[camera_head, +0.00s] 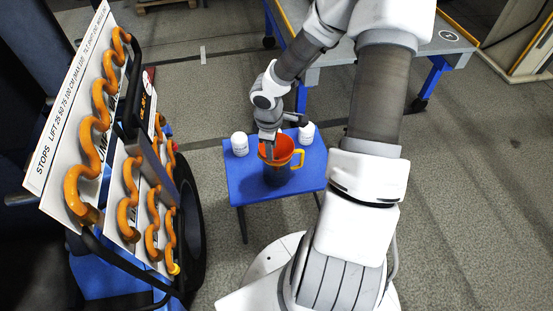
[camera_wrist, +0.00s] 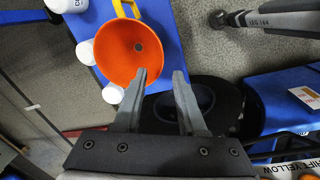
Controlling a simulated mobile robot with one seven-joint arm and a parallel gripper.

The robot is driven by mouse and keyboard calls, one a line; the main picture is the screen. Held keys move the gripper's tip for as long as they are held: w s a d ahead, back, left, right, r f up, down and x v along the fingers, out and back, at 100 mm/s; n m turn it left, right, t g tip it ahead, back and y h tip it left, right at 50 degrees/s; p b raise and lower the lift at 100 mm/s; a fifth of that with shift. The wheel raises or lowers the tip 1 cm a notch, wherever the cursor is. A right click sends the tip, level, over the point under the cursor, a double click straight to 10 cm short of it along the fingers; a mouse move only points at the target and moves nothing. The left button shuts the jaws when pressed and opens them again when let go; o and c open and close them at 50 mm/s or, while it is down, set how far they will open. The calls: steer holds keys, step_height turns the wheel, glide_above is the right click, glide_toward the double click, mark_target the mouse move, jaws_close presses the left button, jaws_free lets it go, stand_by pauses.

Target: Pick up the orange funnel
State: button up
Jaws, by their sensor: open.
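The orange funnel (camera_head: 284,148) is over the small blue table, wide mouth up, with a yellow handle on its right. In the wrist view the funnel (camera_wrist: 120,52) shows its round inside, a small hole and the handle at the top. My gripper (camera_head: 268,150) is at the funnel's left side in the head view. In the wrist view my gripper (camera_wrist: 160,72) is open. One fingertip overlaps the bowl and the other lies just outside its rim. I cannot tell if either touches. What is under the funnel is dark and mostly hidden.
The blue table (camera_head: 240,186) also holds white jars, one at left (camera_head: 239,144) and one at right (camera_head: 306,132). A rack with orange wavy rails (camera_head: 125,150) and a black wheel stands close on the left. A larger grey-topped table (camera_head: 440,42) is behind. Floor at right is clear.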

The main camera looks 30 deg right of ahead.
steer(key=f+b, duration=0.1)
steer(key=f, duration=0.2)
steer(key=f+b, duration=0.1)
steer(key=f, duration=0.1)
steer(key=shift+w+d+f+b, duration=0.15)
steer(key=shift+d+b, duration=0.2)
jaws_close()
stand_by(1.1)
